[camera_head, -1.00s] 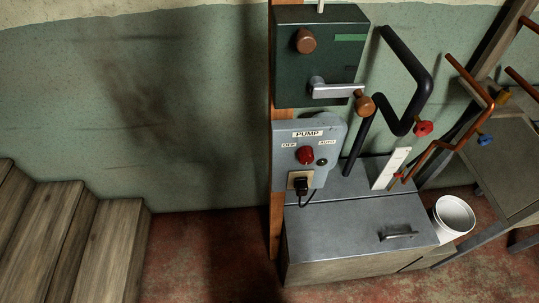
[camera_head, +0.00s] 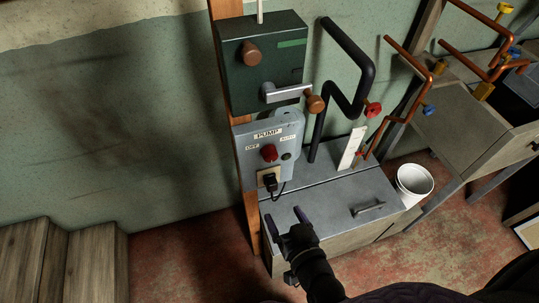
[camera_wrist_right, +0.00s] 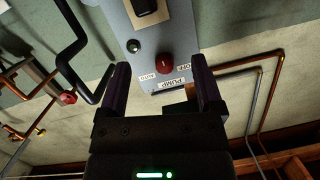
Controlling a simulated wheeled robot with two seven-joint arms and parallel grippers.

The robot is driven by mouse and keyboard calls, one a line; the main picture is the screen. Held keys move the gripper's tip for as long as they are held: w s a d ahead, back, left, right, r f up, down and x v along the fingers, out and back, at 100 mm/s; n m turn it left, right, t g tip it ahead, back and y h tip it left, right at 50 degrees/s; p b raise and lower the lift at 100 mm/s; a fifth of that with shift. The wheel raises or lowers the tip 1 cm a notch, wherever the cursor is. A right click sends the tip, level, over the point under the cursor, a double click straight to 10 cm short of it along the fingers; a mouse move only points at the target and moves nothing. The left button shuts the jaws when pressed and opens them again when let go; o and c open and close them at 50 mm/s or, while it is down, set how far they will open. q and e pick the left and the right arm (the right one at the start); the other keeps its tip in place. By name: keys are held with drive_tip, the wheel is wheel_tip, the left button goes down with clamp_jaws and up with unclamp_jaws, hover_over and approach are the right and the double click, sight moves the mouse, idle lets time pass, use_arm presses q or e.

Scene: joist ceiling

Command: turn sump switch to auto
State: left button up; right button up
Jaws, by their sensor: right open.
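The grey PUMP box (camera_head: 265,150) is on the wooden post, with a red knob (camera_head: 269,153) between the OFF label (camera_head: 252,147) and the AUTO label (camera_head: 287,138). Which way the knob points is too small to tell. My right gripper (camera_head: 284,214) is open and empty, below and in front of the box. In the right wrist view the picture is upside down; the red knob (camera_wrist_right: 164,62) shows between the two fingers, beyond them and apart from them. My left gripper is out of view.
A black plug (camera_head: 270,183) with a cord sits in the socket under the knob. A dark green box (camera_head: 262,70) with a lever (camera_head: 287,92) is above. A grey lidded chest (camera_head: 335,195), pipes and a white bucket (camera_head: 414,182) stand right. Wooden steps (camera_head: 60,260) are left.

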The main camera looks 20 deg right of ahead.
sight(272, 158)
wheel_tip(272, 158, up, 6)
drive_tip(key=w+m+t+h, duration=0.1)
drive_tip(key=w+m+t, duration=0.1)
drive_tip(key=t, duration=0.1)
drive_tip(key=w+b, duration=0.1)
drive_tip(key=w, duration=0.7)
drive_tip(key=shift+d, duration=0.2)
drive_tip(key=shift+w, duration=0.65)
drive_tip(key=c, duration=0.3)
clamp_jaws()
